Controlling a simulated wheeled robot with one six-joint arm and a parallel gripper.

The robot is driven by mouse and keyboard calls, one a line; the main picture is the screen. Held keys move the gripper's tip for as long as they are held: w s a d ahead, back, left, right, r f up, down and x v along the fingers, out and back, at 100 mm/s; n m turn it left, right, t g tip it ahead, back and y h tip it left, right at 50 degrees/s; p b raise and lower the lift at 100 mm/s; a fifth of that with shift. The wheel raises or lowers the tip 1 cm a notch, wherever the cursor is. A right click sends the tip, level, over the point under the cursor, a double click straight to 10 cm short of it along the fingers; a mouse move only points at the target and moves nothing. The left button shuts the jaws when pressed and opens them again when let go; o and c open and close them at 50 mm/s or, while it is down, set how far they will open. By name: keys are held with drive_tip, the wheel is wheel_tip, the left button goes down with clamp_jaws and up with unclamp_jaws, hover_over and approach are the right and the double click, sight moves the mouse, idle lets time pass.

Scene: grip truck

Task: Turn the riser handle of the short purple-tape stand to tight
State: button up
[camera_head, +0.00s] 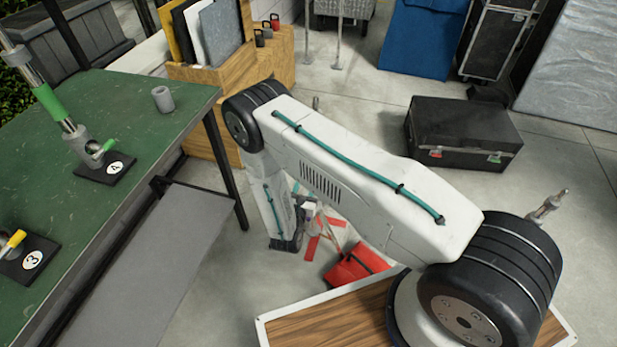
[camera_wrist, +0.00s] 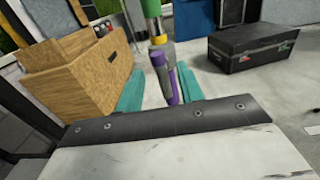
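In the wrist view, a purple-taped part (camera_wrist: 161,77) of a stand lies between the two teal fingers of my gripper (camera_wrist: 160,88). A grey collar, a yellow band (camera_wrist: 158,41) and a green-taped tube (camera_wrist: 151,8) show above it. The fingers are apart, with the purple part between their tips; I cannot tell whether either finger touches it. The riser handle cannot be told clearly from the tube. In the head view my arm hides most of the gripper and stand; red-marked legs (camera_head: 325,232) show below the arm, but I cannot tell which stand they belong to.
A wooden crate (camera_wrist: 82,72) stands left and a black case (camera_wrist: 252,48) right in the wrist view. The head view shows a green table (camera_head: 135,105) with numbered stations at left, and a red box (camera_head: 352,266) on the floor. Floor is clear before the black case.

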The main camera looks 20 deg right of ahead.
drive_tip(key=shift+x, duration=2)
drive_tip(key=shift+d, duration=0.1)
clamp_jaws()
drive_tip(key=shift+n, duration=0.8)
unclamp_jaws()
drive_tip(key=v, duration=0.8)
